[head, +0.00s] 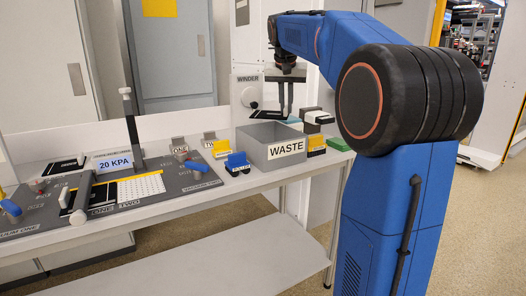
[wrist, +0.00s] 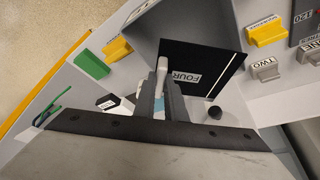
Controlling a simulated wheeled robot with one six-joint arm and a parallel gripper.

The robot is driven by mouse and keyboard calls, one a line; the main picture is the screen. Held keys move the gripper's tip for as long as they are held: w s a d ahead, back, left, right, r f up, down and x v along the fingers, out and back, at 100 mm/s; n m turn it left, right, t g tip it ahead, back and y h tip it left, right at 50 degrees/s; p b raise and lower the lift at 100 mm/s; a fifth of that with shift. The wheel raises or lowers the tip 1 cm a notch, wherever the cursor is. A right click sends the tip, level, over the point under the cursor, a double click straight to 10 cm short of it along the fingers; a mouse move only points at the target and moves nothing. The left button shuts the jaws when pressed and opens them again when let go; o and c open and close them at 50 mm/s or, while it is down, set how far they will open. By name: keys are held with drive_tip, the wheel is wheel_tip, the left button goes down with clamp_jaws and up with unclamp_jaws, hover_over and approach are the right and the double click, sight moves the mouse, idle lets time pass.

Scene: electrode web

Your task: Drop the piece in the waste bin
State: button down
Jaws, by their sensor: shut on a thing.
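The waste bin (head: 288,151) is a grey open box labelled WASTE on the bench; its grey wall also shows in the wrist view (wrist: 186,22). My gripper (head: 284,108) is above the bin's far side, pointing down. In the wrist view, its dark fingers (wrist: 163,88) are shut, with a pale rounded part (wrist: 162,66) between them. A flat black piece (wrist: 218,66) with a FOUR label is at the fingertips and overlaps the bin in view. The fingers hide part of its near edge, and it is hard to make out in the head view.
A yellow block (head: 316,142) and a green block (head: 339,145) stand right of the bin. A control panel with levers and a 20 KPA sign (head: 115,163) fills the bench's left. A winder (head: 250,97) stands behind.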

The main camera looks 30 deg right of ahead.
drive_tip(key=shift+f, duration=2.7)
drive_tip(key=c, duration=1.7)
unclamp_jaws()
drive_tip(key=shift+c, duration=0.2)
drive_tip(key=v, duration=1.7)
drive_tip(key=shift+r, duration=0.2)
drive_tip(key=shift+a, duration=0.15)
